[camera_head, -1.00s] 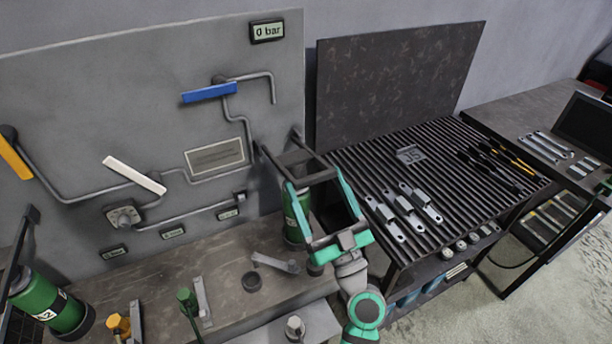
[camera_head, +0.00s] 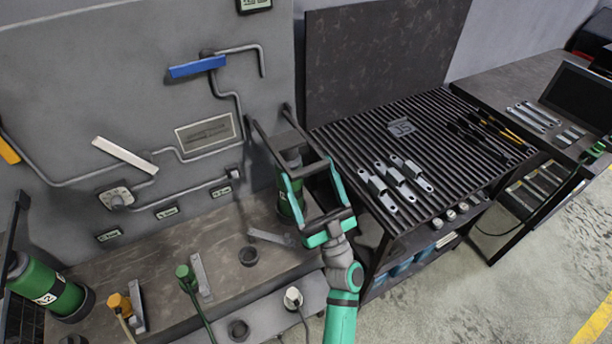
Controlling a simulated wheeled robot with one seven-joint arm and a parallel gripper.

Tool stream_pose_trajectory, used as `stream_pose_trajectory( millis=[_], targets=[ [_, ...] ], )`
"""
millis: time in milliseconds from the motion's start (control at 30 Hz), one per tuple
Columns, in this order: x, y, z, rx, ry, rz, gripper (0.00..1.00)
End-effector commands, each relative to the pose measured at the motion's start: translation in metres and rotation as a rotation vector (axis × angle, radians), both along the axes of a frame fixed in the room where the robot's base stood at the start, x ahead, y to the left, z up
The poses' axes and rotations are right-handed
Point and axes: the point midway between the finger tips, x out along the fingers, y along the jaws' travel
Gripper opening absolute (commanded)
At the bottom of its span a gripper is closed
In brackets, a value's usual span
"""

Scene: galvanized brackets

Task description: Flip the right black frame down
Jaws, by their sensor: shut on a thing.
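The right black frame (camera_head: 268,143) is a U-shaped bar frame with two arms coming off the grey wall panel. It leans out and down over the right green cylinder (camera_head: 290,203), which stands below it, partly hidden. My gripper (camera_head: 308,169), with teal and dark fingers, comes from the lower right and is shut on the outer crossbar of the frame. The left black frame (camera_head: 14,255) stands at the far left edge, by a tilted green cylinder (camera_head: 50,290) marked 2.
The slatted table (camera_head: 345,140) with metal brackets (camera_head: 398,178) stands close to the right of my arm. A worn bench (camera_head: 205,240) with small fittings lies below the panel. The panel carries pipes, a blue lever (camera_head: 197,67) and a white lever (camera_head: 125,155). Floor shows at lower right.

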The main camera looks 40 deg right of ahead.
Motion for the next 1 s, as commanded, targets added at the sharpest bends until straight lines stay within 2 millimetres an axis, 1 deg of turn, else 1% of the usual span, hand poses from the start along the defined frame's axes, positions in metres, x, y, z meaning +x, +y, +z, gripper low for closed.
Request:
stream_pose_trajectory(
  millis=[33,433,467,500,533,833,933,1000],
  targets=[
    [0.003,0.001,-0.008,0.006,0.011,0.002,0.38],
    [0.001,0.000,-0.011,0.006,0.013,-0.001,0.38],
    [0.001,0.000,-0.011,0.006,0.014,-0.001,0.80],
    [0.001,0.000,-0.011,0.006,0.013,-0.001,0.90],
    [0.001,0.000,-0.011,0.006,0.013,-0.001,0.97],
    [-0.001,-0.001,-0.007,0.003,0.006,-0.002,0.97],
    [-0.004,-0.001,-0.011,0.004,0.006,-0.003,0.97],
    [-0.009,0.000,-0.017,0.005,0.008,-0.004,0.97]
  ],
)
